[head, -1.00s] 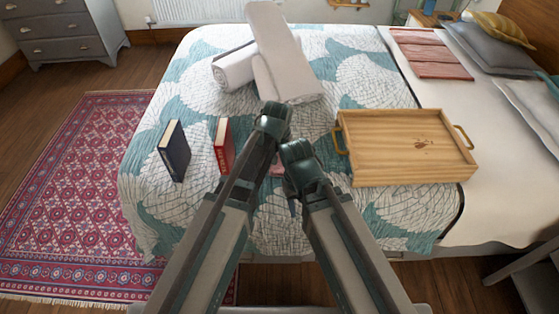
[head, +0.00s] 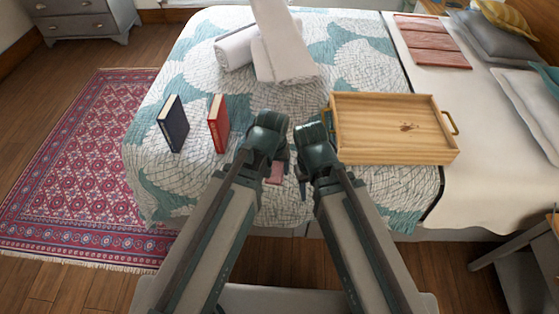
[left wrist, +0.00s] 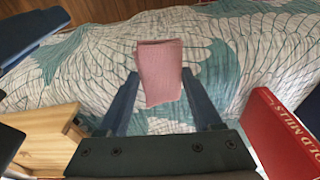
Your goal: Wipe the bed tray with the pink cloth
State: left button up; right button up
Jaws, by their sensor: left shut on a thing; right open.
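The pink cloth (head: 275,172) is small and folded, and shows just below my left gripper (head: 272,158). In the left wrist view the cloth (left wrist: 161,72) sits between the two fingers of my left gripper (left wrist: 160,102), which is shut on it, over the quilt. The wooden bed tray (head: 370,130) lies on the bed to the right of both grippers. It has a raised rim, handles at its ends and a dark brown mark (head: 409,127) on its floor. My right gripper (head: 304,172) is open and empty, between the cloth and the tray; its fingers are partly hidden.
A dark blue book (head: 173,124) and a red book (head: 218,124) stand on the quilt (head: 215,185) to the left. Rolled and folded white towels (head: 283,50) lie behind. A folded red cloth (head: 432,41) and pillows (head: 498,38) are at the back right.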

pick_arm(q)
jog(key=o, duration=0.8)
jog(key=c, duration=0.6)
jog(key=shift+c, duration=0.2)
